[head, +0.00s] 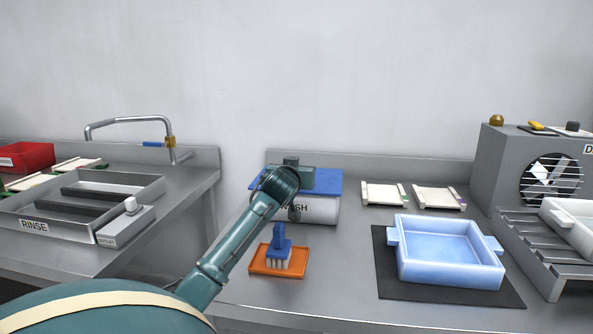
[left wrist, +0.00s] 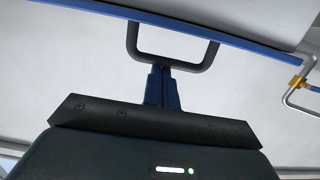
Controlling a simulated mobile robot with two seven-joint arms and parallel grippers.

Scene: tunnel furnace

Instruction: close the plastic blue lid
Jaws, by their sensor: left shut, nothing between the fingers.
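The blue lid (head: 329,181) lies over the white container marked WASH (head: 320,211), mostly behind my left wrist in the head view. I cannot tell whether it is fully down. In the left wrist view, the lid (left wrist: 230,36) shows as a thin blue strip, with a dark loop handle (left wrist: 211,56) on it. My left gripper (left wrist: 163,70) is shut and empty, its blue fingertips at or very near the handle's crossbar; contact is unclear. In the head view the fingers are hidden behind the wrist. My right gripper is not in view.
An orange tray with a blue brush (head: 280,245) stands in front of the container. A light blue basin (head: 450,255) sits on a dark mat to the right. A rinse tank (head: 90,190) and faucet (head: 130,120) are at left, a grey fan unit (head: 510,165) at right.

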